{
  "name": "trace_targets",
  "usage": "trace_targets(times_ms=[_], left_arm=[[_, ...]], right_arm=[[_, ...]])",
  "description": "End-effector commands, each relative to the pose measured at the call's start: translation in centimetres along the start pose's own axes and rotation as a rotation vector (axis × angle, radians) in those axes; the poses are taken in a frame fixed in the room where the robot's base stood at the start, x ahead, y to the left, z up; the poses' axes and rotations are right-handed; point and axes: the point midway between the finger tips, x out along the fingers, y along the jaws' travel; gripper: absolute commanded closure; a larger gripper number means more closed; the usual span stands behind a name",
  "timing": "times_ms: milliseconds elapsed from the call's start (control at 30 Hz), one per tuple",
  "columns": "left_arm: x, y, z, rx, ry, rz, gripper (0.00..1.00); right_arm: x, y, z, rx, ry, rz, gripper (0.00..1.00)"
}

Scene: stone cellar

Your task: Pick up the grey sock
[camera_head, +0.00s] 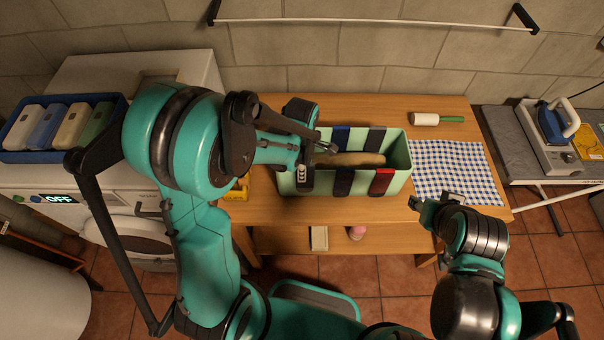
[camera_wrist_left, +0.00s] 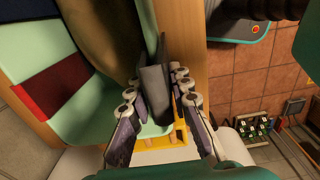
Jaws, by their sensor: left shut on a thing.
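The grey sock (camera_wrist_left: 152,92) hangs over the end wall of a pale green box in the left wrist view. My left gripper (camera_wrist_left: 157,98) is shut on it, one finger on each side. In the head view my left gripper (camera_head: 318,150) is over the left end of the green box (camera_head: 398,150), and the arm hides the sock there. My right gripper (camera_head: 422,203) is apart from the box, near the table's front right; its jaw opening is too small to judge.
Dark blue and red (camera_head: 382,182) cloths hang over the box's long sides, and a tan roll (camera_head: 360,159) lies inside. A checked cloth (camera_head: 455,172) and a white roller (camera_head: 425,119) lie to the right. An iron (camera_head: 556,122) stands further right.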

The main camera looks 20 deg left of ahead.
Motion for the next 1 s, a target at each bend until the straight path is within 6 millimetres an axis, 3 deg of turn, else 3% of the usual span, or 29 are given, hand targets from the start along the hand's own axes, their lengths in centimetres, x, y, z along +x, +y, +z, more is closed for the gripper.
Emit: trace_targets(times_ms=[400,800,1000], left_arm=[[-8.8,0.0,0.0,0.0,0.0,0.0,1.0],[-14.1,0.0,0.0,0.0,0.0,0.0,1.0],[-17.1,0.0,0.0,0.0,0.0,0.0,1.0]], right_arm=[[-1.5,0.0,-1.1,0.0,0.0,0.0,0.58],[-2.2,0.0,-1.6,0.0,0.0,0.0,0.58],[-3.8,0.0,-2.7,0.0,0.0,0.0,0.58]])
